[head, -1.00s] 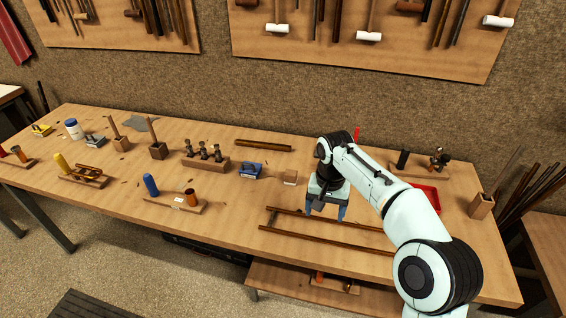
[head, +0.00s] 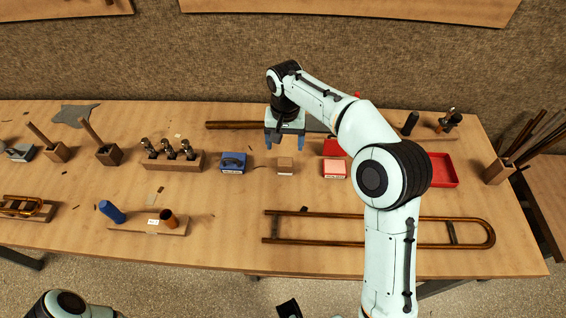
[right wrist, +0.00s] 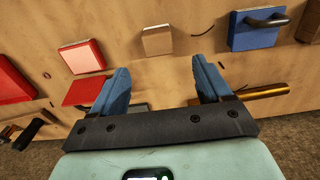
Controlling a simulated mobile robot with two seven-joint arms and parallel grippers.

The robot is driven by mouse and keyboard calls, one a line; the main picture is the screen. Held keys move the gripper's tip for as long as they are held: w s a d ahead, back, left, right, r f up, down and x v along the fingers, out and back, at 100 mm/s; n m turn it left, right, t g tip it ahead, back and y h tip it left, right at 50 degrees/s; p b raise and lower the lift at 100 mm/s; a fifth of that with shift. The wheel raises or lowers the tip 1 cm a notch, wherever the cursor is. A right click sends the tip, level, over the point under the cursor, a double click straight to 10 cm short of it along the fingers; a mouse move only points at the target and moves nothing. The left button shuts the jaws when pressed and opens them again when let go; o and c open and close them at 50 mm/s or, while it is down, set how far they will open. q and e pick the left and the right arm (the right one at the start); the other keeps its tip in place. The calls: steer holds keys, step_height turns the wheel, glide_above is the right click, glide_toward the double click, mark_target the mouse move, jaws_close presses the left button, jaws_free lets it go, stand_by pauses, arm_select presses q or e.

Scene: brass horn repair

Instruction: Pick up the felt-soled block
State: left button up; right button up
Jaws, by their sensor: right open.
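A small tan wooden block (head: 285,168) with a pale label on its front stands on the workbench (head: 240,255); I take it for the felt-soled block. Its sole is hidden. It also shows in the right wrist view (right wrist: 157,41), beyond the gap between my fingers. My right gripper (head: 285,146) is open and empty, just behind the block in the head view and apart from it. Its two blue fingers are spread in the right wrist view (right wrist: 160,72). Part of my left arm shows at the bottom left of the head view, but its gripper does not.
A blue block with a handle (head: 233,163) stands to the left and a red labelled block (head: 334,170) to the right. A brass slide (head: 375,245) lies in front. A brass tube (head: 232,125) lies behind. A red tray (head: 442,168) is farther right.

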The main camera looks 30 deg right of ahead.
mark_target(286, 161)
step_height(286, 161, down, 5)
steer(key=shift+r+b, duration=0.2)
steer(key=shift+b, duration=0.1)
steer(key=f, duration=0.4)
steer(key=shift+s+f+b, duration=0.15)
steer(key=shift+s+b, duration=0.2)
steer(key=shift+a+f, duration=0.1)
steer(key=shift+f, duration=0.35)
steer(key=c, duration=1)
steer(key=shift+c, duration=0.2)
steer(key=shift+r, duration=0.1)
